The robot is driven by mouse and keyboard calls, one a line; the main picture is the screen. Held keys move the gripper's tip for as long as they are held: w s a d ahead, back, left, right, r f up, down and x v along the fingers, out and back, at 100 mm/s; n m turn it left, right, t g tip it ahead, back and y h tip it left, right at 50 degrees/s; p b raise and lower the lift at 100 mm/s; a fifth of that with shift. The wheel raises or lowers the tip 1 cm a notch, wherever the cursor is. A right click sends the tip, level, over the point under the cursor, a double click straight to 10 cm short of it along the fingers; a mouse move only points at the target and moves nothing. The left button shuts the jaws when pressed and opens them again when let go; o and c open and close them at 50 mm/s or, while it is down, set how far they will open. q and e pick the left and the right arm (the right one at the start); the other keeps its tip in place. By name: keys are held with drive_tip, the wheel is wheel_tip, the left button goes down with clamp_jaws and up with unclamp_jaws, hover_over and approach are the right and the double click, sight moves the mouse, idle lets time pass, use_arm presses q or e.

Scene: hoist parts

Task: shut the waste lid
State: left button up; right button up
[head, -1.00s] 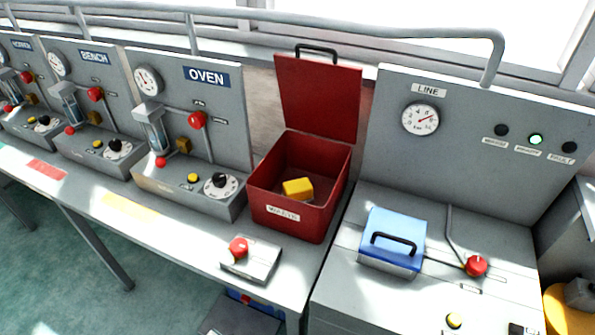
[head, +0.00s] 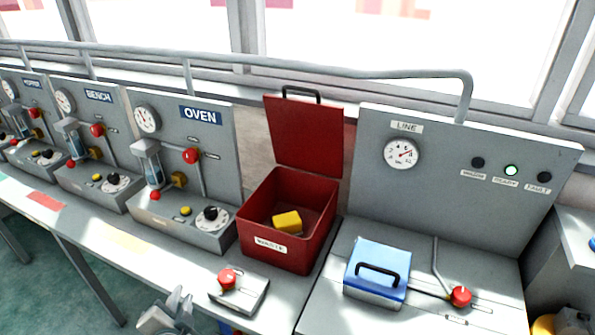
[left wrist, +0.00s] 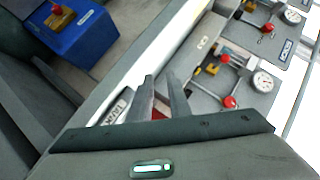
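The red waste bin (head: 290,248) stands on the bench between the OVEN station and the LINE panel. Its red lid (head: 305,135) is open and stands upright at the back, with a black handle (head: 301,90) on its top edge. A yellow block (head: 287,221) lies inside the bin. My left gripper (head: 182,294) is low in front of the bench, left of the bin and apart from it. In the left wrist view its two fingers (left wrist: 159,78) are apart with nothing held between them. My right gripper is not in view.
A small grey box with a red knob (head: 228,279) sits in front of the bin. A blue-lidded box (head: 378,262) with a black handle is to the right. The OVEN station (head: 185,160) is to the left.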

use_arm(q)
drive_tip(key=w+r+m+t, duration=0.4)
drive_tip(key=w+r, duration=0.1)
drive_tip(key=r, duration=0.3)
drive_tip(key=w+r+m+t, duration=0.3)
drive_tip(key=w+r, duration=0.1)
drive_tip(key=r, duration=0.5)
drive_tip(key=w+d+r+m+h, duration=0.2)
drive_tip(key=d+r+m+h, duration=0.65)
drive_tip(key=m, duration=0.75)
drive_tip(key=w+d+r+m+h, duration=0.1)
drive_tip(key=d+r+m+h, duration=0.4)
drive_tip(key=r+m+h, duration=0.8)
drive_tip(key=w+f+m+g+y, duration=0.2)
drive_tip(key=w+m+g+y, duration=0.3)
drive_tip(key=m, duration=1.3)
drive_tip(key=w+y, duration=0.1)
drive_tip(key=w, duration=0.3)
drive_tip(key=shift+w+a+f+m, duration=0.15)
drive_tip(key=shift+w+a+m, duration=0.1)
drive_tip(key=shift+a+m, duration=0.15)
